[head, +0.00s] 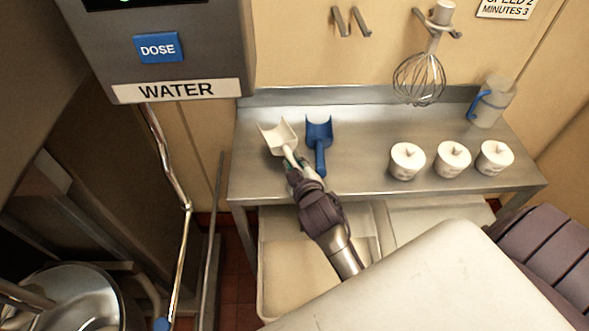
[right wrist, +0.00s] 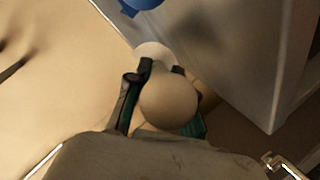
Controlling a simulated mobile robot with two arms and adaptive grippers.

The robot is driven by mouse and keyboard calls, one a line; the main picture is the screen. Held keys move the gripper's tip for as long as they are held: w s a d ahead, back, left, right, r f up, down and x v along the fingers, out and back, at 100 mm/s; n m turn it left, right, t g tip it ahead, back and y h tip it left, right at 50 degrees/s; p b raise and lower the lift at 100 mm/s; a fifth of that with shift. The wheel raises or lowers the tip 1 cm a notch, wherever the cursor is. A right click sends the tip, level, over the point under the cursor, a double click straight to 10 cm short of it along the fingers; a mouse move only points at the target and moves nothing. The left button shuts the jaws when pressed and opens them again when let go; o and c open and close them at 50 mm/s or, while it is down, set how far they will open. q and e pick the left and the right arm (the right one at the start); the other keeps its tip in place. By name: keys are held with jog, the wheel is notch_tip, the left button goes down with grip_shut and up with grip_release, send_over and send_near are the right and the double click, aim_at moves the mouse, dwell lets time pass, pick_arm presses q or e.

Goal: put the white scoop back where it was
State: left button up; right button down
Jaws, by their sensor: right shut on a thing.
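The white scoop (head: 279,137) is over the left end of the steel table (head: 360,135), its bowl toward the wall and its handle toward me. My right gripper (head: 297,171) is shut on its handle near the table's front edge. In the right wrist view the round handle end (right wrist: 168,102) shows between the dark fingers (right wrist: 158,82). I cannot tell whether the scoop touches the table top. My left gripper is not in view.
A blue scoop (head: 319,140) lies just right of the white one. Several white tubs (head: 407,162) and a clear jug (head: 491,102) stand further right. A whisk (head: 419,80) hangs above. Pale bins (head: 285,277) are below the table. The water doser (head: 170,50) is at the left.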

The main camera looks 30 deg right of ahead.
notch_tip(320, 180, down, 3)
jog(key=shift+s+r, duration=0.1)
jog(key=shift+r, duration=0.1)
jog(key=shift+f, duration=0.25)
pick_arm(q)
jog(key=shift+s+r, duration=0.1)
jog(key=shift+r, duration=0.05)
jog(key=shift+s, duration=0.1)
pick_arm(e)
jog(key=shift+f, duration=0.2)
jog(key=c, duration=1)
grip_release()
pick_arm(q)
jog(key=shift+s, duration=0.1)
pick_arm(e)
jog(key=shift+r, duration=0.1)
